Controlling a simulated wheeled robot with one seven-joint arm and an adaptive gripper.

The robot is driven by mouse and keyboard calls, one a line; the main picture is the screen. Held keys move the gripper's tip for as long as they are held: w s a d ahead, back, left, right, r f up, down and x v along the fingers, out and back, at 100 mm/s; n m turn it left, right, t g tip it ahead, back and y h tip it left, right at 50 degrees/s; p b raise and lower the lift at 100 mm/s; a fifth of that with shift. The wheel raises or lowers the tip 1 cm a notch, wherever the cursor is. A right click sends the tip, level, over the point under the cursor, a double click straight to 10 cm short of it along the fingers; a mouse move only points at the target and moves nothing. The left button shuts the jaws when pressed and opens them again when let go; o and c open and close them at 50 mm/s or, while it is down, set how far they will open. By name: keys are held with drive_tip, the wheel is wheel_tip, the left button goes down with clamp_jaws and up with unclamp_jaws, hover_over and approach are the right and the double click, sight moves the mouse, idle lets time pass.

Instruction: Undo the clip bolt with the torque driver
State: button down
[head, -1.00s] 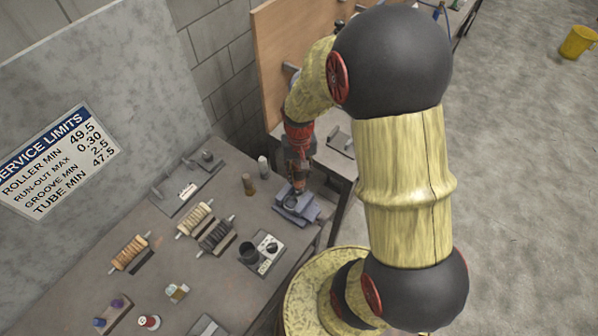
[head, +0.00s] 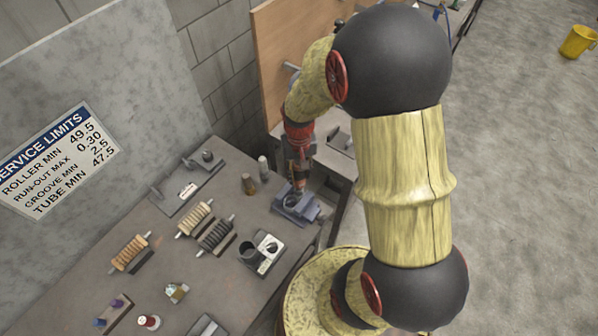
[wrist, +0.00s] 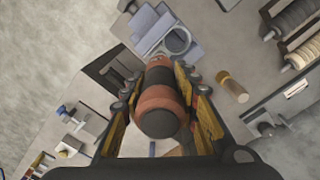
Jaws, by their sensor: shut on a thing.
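My gripper (head: 300,160) is shut on the torque driver, which has an orange and black handle. The driver (wrist: 160,100) lies between the two yellow-sided fingers in the wrist view, its black end towards the camera. In the head view my gripper is over the blue-grey fixture (head: 310,213) at the bench's right corner, the driver pointing down at it. The fixture has a round ring (wrist: 177,42) in the wrist view, just beyond the driver. The clip bolt cannot be made out, and the driver's tip is hidden, so I cannot tell whether they touch.
A brown cylinder (head: 248,184) and a pale bottle (head: 263,168) stand left of the fixture. Two ribbed rollers (head: 195,219) (head: 217,233) and a gauge block with a dark cup (head: 250,252) lie nearer. A second table (head: 335,160) stands behind. Bare bench shows between these things.

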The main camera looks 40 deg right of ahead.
drive_tip(key=shift+f, duration=0.4)
idle(0.4)
drive_tip(key=shift+s+r, duration=0.1)
drive_tip(key=shift+s, duration=0.05)
idle(1.0)
drive_tip(key=shift+w+r+p, duration=0.2)
drive_tip(key=shift+r+p, duration=2)
drive_tip(key=shift+r, duration=1.05)
